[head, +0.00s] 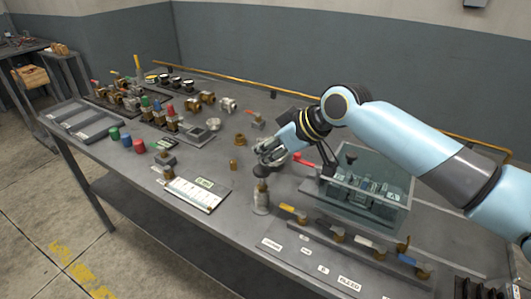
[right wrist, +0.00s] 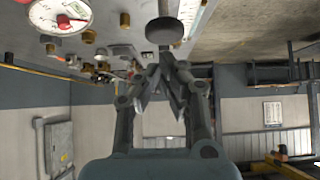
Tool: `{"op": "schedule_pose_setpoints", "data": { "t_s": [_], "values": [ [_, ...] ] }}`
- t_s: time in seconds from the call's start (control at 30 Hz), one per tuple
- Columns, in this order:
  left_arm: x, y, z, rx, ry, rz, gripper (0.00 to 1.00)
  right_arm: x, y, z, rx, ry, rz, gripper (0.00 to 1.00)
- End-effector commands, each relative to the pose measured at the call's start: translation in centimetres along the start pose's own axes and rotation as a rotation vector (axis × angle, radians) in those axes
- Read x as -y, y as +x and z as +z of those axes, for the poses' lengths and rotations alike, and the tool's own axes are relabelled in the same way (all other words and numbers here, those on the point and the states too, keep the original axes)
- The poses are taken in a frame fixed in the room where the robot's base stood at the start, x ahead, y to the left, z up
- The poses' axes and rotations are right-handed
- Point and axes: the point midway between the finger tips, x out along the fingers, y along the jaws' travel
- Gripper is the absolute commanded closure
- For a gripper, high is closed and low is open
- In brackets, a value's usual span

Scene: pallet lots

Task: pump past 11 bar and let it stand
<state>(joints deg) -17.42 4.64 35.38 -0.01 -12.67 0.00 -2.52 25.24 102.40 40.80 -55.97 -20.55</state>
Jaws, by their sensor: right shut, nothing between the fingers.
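A small hand pump (head: 261,203) stands upright on the bench, with a grey body, brass collar and dark round knob on top. The knob (right wrist: 164,30) also shows in the right wrist view, just beyond the fingertips. My right gripper (head: 266,156) is shut and empty, right above the knob; I cannot tell whether it touches. In the right wrist view its fingertips (right wrist: 166,55) come together below the knob. A white dial gauge (right wrist: 60,14) with red marking is cut by the top left edge there; its reading is too small to tell. My left gripper is not in view.
A clear-lidded box (head: 383,205) stands right of the pump under my right arm. Lever valves (head: 338,234) line the front right. A white printed card (head: 193,194) lies to the left. Fittings and coloured caps (head: 139,146) crowd the left half.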

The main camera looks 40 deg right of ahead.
Motion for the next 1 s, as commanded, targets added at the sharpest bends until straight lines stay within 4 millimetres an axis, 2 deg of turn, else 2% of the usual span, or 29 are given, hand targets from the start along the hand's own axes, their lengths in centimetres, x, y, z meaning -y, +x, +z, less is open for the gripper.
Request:
{"op": "schedule_pose_setpoints", "data": {
  "t_s": [0.17,0.5,0.8,1.0],
  "values": [
    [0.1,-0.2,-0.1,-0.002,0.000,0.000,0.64,0.0,0.8,0.8,-0.001,0.000,0.000,1.00],
    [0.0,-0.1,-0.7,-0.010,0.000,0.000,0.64,0.0,0.9,0.9,-0.001,0.000,0.001,1.00],
    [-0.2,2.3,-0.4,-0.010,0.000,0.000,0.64,-0.1,3.5,3.6,0.001,0.001,0.001,1.00],
    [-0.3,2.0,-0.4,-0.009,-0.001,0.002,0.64,-0.1,3.4,3.6,0.003,0.001,0.001,1.00]
  ]
}}
